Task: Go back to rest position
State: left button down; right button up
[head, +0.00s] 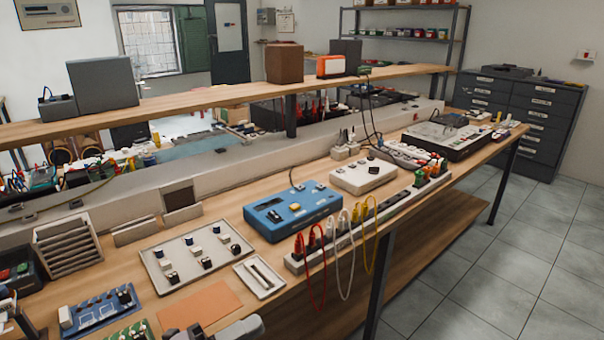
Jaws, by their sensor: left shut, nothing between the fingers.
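My left gripper (182,333) shows only in part at the bottom edge of the head view, left of centre. Its fingers look dark and closed, with nothing held between them, and its grey body lies just to their right. It is over the front edge of the wooden workbench (335,205), close to an orange-brown sheet (200,306). The rest of the left arm is cut off by the frame. My right gripper is not in view.
Near the gripper are a blue circuit board (98,312), a panel with knobs (190,255) and a small white tray (259,278). Further right are a blue box (293,208) and a power strip (350,236) with hanging red, white and yellow cables. Tiled floor (500,260) at right is clear.

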pick_arm(q)
jog(key=s+a+f+n+y, duration=0.5)
jog(key=s+f+n+y, duration=0.2)
jog(key=f+n, duration=0.3)
jog(key=s+a+f+n+y, duration=0.6)
jog(key=f+n, duration=0.5)
jog(key=n, duration=0.5)
jog(key=shift+s+a+y, duration=0.15)
jog(key=shift+s+y, duration=0.55)
jog(key=shift+y, duration=0.1)
